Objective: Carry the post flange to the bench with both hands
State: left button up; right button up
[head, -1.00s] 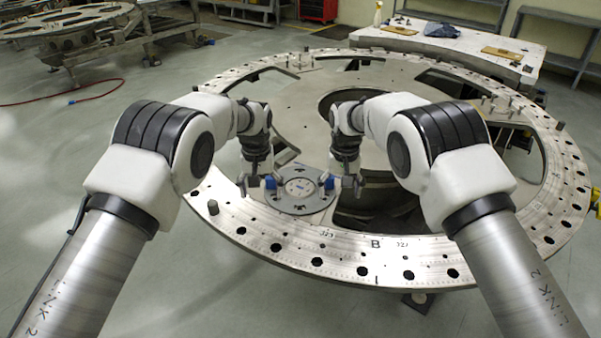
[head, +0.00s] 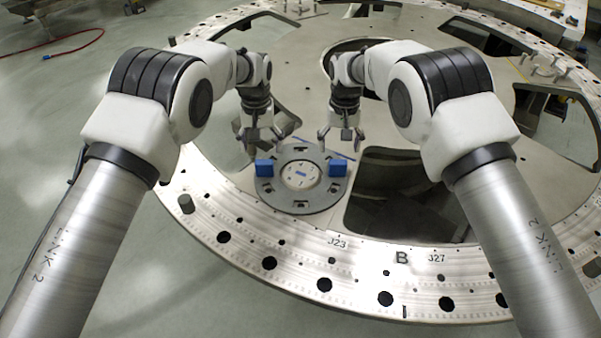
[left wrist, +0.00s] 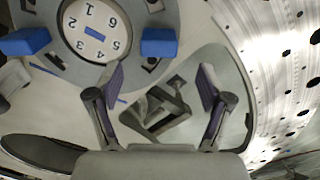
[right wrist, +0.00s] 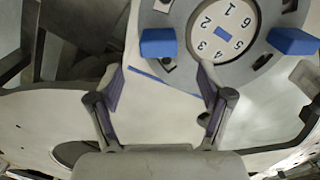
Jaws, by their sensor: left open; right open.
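The post flange (head: 283,203) is a grey ring with two upright blue blocks, left (head: 265,168) and right (head: 338,167), around a white numbered disc (head: 300,176). It lies flat on the turret plate. My left gripper (head: 263,143) is open and empty, just beyond the left block. My right gripper (head: 341,145) is open and empty, just beyond the right block. The left block (left wrist: 158,42) shows ahead of the open jaws in the left wrist view. The right block (right wrist: 157,42) shows likewise in the right wrist view. Neither jaw visibly encloses a block.
The large turret plate (head: 300,243) has wide cutouts, one right of the flange, and a rim of holes. A bench corner (head: 575,12) shows at the far upper right.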

aim_at(264, 161)
pick_arm(q)
jog(key=shift+s+d+r, duration=0.1)
jog(key=shift+s, duration=0.2)
pick_arm(e)
jog(key=shift+s+d+r, duration=0.1)
jog(key=shift+s, duration=0.2)
pick_arm(q)
jog(key=shift+f, duration=0.3)
pick_arm(e)
jog(key=shift+f, duration=0.35)
pick_arm(q)
jog(key=f, duration=0.5)
jog(key=shift+w+f, duration=0.2)
jog(key=shift+f, duration=0.15)
pick_arm(e)
jog(key=f, duration=0.5)
jog(key=shift+w+f, duration=0.2)
jog(key=shift+f, duration=0.1)
pick_arm(q)
jog(key=shift+s+f, duration=0.1)
jog(key=shift+f, duration=0.55)
pick_arm(e)
jog(key=shift+s+f, duration=0.1)
jog(key=shift+f, duration=0.55)
pick_arm(q)
grip_shut()
pick_arm(e)
grip_shut()
